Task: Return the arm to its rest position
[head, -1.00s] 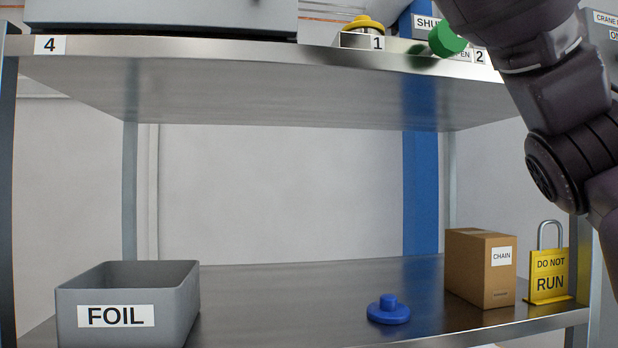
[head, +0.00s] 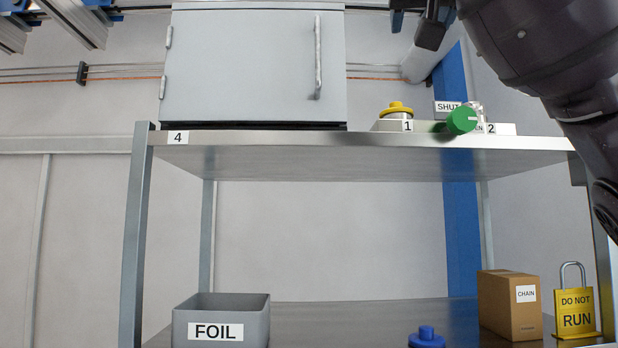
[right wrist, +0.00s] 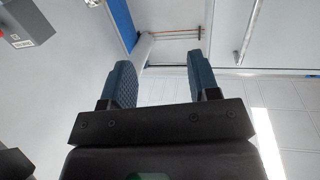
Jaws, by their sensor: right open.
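My right arm (head: 550,60) comes in from the upper right of the head view, above the right end of the upper shelf. My right gripper (head: 432,22) is at the top edge of that view, partly cut off. In the right wrist view its two blue-grey padded fingers (right wrist: 160,82) stand apart with nothing between them. The green knob (head: 462,121) by label 2 is clear of the gripper. My left gripper does not show.
The upper shelf (head: 330,139) carries a grey cabinet (head: 255,65) and a yellow-capped part (head: 396,108) by label 1. On the lower shelf are a FOIL bin (head: 222,310), a blue knob (head: 427,338), a CHAIN box (head: 505,305) and a yellow DO NOT RUN padlock (head: 576,310).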

